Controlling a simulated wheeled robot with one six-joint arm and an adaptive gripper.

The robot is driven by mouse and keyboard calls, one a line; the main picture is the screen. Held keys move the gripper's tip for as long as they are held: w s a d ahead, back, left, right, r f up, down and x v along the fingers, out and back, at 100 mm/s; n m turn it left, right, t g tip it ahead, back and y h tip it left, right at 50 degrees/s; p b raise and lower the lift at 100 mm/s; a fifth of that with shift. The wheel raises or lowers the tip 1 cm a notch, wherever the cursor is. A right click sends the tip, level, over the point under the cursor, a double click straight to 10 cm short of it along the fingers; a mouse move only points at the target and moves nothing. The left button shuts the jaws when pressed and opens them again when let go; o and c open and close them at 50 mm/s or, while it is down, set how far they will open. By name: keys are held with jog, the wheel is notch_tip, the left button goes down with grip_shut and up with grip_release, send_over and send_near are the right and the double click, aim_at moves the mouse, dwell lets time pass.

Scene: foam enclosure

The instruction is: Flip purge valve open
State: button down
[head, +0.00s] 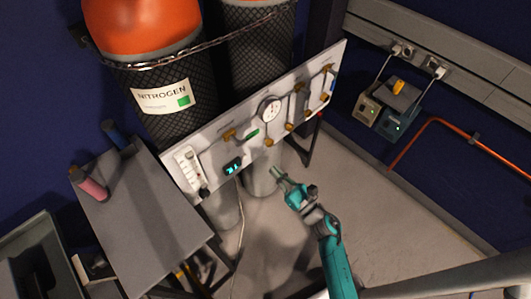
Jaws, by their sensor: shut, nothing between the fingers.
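A tilted grey panel (213,150) stands in front of the gas cylinders and carries several brass valves. One brass fitting (229,134) sits at its left-centre beside a small green part (251,134). More brass valves, such as the one at the lower edge (269,142), run up to the right. Labels are too small to read, so I cannot tell which is the purge valve or how its lever stands. My gripper (278,171) is shut and empty. In the picture it lies just below the panel's lower edge, apparently apart from the valves.
A round gauge (270,109) and a lit display (232,168) are on the panel. A cylinder marked NITROGEN (140,75) stands behind. A grey table (140,215) is at left. An orange pipe (450,126) runs along the right wall. Floor (340,170) right of the panel is clear.

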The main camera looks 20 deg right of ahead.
jog(key=w+a+r, duration=0.2)
jog(key=w+r, duration=0.4)
jog(key=w, duration=0.3)
jog(key=shift+a+r, duration=0.15)
jog(key=shift+a, duration=0.1)
